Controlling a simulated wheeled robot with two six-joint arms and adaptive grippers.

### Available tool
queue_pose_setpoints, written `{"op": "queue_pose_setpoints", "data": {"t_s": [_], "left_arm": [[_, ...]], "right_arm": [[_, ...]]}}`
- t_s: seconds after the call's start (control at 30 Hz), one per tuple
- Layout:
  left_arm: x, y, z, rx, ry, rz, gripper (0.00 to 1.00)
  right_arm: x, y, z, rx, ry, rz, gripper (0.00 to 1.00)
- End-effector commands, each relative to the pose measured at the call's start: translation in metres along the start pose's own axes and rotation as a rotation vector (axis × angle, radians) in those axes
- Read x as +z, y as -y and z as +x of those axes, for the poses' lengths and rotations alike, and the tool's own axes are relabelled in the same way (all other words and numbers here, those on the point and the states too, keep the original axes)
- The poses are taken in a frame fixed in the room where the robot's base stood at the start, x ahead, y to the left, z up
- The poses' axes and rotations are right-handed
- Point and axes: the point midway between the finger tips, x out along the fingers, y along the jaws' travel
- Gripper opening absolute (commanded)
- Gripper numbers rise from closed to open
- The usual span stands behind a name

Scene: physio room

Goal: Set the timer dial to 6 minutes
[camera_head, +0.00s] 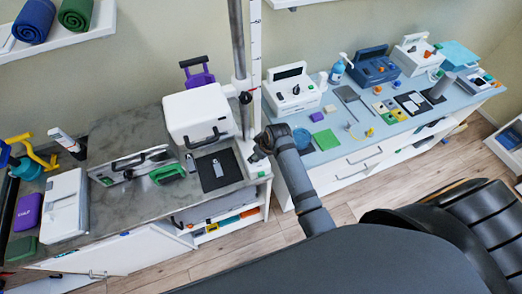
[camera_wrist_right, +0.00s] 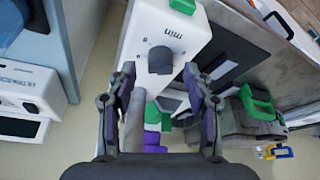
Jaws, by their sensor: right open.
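In the right wrist view a white housing with upside-down lettering that seems to read MIN carries the dark grey timer dial (camera_wrist_right: 160,60). My right gripper (camera_wrist_right: 158,80) is open and empty. One finger shows on each side of the dial's lower part, apart from each other; whether the dial lies between them in depth I cannot tell. In the head view my right gripper (camera_head: 261,150) is beside the pole and the counter's right end. I cannot pick out the dial there, and its setting is not readable. My left gripper is not in view.
A white box with a handle (camera_head: 198,118) and a dark mat (camera_head: 219,170) are on the grey counter. A metal pole (camera_head: 238,50) rises behind my right gripper. A white device with a black knob (camera_head: 294,90) stands on the blue counter to the right.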

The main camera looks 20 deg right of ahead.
Motion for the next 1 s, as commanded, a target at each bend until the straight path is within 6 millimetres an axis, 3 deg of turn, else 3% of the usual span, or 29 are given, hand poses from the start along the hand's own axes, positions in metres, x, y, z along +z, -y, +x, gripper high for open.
{"op": "queue_pose_setpoints", "data": {"t_s": [0.2, 0.4, 0.6, 1.0], "left_arm": [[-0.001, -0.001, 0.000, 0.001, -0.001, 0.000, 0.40], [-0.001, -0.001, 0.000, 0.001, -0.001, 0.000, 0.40], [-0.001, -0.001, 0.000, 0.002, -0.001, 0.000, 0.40], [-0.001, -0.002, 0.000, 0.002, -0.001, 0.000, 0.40]], "right_arm": [[-0.001, -0.001, -0.055, 0.003, -0.004, 0.000, 0.51], [0.000, 0.000, -0.091, 0.001, -0.003, 0.000, 0.51], [0.000, 0.000, -0.103, 0.000, 0.000, 0.000, 0.51], [0.000, 0.000, -0.103, 0.000, -0.001, 0.000, 0.51]]}}
